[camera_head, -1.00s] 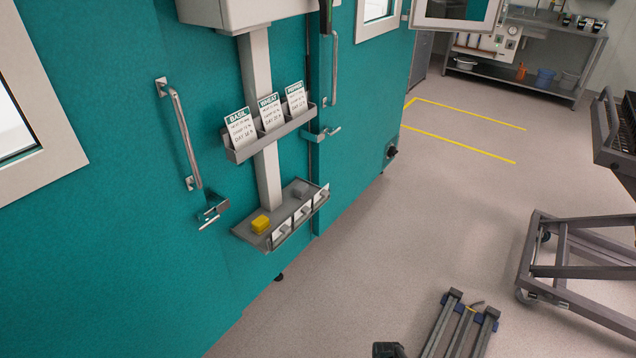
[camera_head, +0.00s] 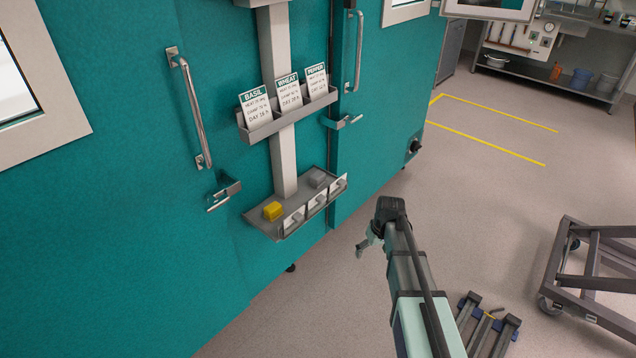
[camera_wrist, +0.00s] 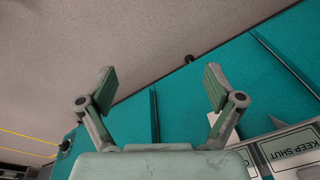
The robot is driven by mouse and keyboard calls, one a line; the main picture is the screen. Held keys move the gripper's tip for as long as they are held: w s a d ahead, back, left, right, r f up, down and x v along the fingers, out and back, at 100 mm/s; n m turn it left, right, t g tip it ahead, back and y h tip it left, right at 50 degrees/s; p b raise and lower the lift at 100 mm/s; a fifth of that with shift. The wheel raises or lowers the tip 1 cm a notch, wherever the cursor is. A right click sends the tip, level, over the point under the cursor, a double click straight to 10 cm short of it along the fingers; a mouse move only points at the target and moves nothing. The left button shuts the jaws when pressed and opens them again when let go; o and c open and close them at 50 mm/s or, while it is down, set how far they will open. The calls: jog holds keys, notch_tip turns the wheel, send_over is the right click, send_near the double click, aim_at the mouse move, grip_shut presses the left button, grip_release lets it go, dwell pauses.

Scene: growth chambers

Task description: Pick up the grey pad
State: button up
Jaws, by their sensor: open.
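The grey pad (camera_head: 317,178) lies at the back right of a small grey shelf (camera_head: 262,221) on the teal chamber wall. A yellow pad (camera_head: 272,211) lies on the same shelf to its left. My gripper (camera_head: 364,247) is in front of the shelf, to the right of and lower than the grey pad in the head view, apart from it. In the wrist view my gripper (camera_wrist: 160,88) has its two fingers wide apart with nothing between them. The grey pad cannot be made out in the wrist view.
Several white tags with hooks (camera_head: 317,202) line the shelf's front edge. A card rack (camera_head: 257,133) with BASIL, WHEAT and PEPPER cards is above it. Door handles (camera_head: 190,110) stick out on both sides. A wheeled cart (camera_head: 590,270) stands at right.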

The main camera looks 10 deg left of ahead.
jog(key=w+a+r+n, duration=0.1)
jog(key=w+a+r, duration=0.25)
jog(key=w, duration=0.35)
jog(key=w+a+r+n+t+y, duration=0.1)
jog(key=w+a+r+n, duration=0.15)
jog(key=w+r, duration=0.3)
jog(key=w+a+r+n, duration=0.1)
jog(key=w+a+r, duration=0.3)
jog(key=w, duration=0.3)
jog(key=n+y, duration=0.2)
jog(key=n, duration=0.1)
send_near(318, 174)
jog(key=shift+t, duration=0.3)
jog(key=x, duration=0.3)
jog(key=p+x, duration=0.1)
jog(key=x, duration=0.6)
jog(key=shift+s+f+p, duration=0.1)
jog(key=shift+s+p, duration=0.2)
jog(key=shift+p, duration=0.1)
jog(key=c, duration=1.2)
